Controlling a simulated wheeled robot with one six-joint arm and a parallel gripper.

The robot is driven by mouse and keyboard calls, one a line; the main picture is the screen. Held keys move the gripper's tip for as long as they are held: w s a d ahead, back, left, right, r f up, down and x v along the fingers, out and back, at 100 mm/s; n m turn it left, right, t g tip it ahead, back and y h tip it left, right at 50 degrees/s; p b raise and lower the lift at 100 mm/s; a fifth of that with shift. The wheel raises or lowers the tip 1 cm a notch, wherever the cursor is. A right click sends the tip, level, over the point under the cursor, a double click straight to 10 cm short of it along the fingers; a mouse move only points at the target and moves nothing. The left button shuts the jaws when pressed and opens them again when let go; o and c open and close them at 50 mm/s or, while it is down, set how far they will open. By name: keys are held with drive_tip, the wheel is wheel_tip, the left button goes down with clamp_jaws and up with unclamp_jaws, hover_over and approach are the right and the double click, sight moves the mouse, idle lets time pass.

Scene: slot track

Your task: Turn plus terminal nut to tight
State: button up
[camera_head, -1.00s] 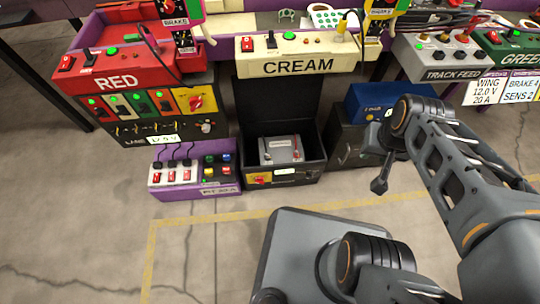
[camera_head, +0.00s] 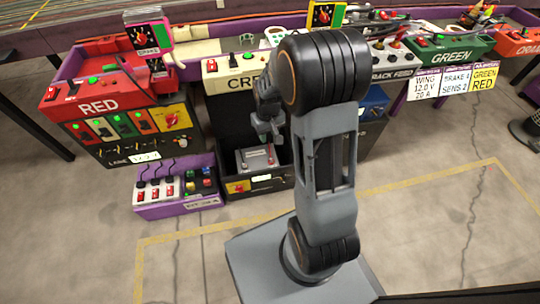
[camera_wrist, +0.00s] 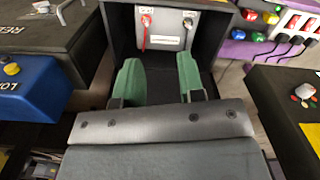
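A light grey battery (camera_head: 258,154) sits inside an open black box below the CREAM panel. In the wrist view the battery (camera_wrist: 167,42) shows a terminal nut (camera_wrist: 146,20) with a red lead on the left. A second terminal (camera_wrist: 188,22) is on the right. I cannot read their plus or minus marks. My gripper (camera_head: 270,136) hangs over the box in the head view, partly hidden by my arm. In the wrist view my gripper (camera_wrist: 158,75) has two green-padded fingers spread apart, with nothing between them. It points toward the battery and is short of both terminals.
The black box's walls (camera_head: 232,172) stand close around the battery. A purple switch box (camera_head: 176,187) is at its left. A blue box (camera_head: 374,102) stands at its right, partly behind my arm. The RED panel (camera_head: 100,105) is at upper left. Open floor lies in front.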

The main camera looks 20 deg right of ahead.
wheel_tip(320, 180, down, 7)
drive_tip(key=w+d+g+p, duration=0.1)
drive_tip(key=w+d, duration=0.1)
drive_tip(key=n+t, duration=0.1)
drive_tip(key=n, duration=0.2)
hover_over(271, 159)
wheel_tip(271, 159, down, 9)
wheel_tip(271, 159, down, 14)
drive_tip(key=b, duration=0.4)
drive_tip(key=shift+d+r, duration=0.1)
drive_tip(key=shift+r, duration=0.05)
clamp_jaws()
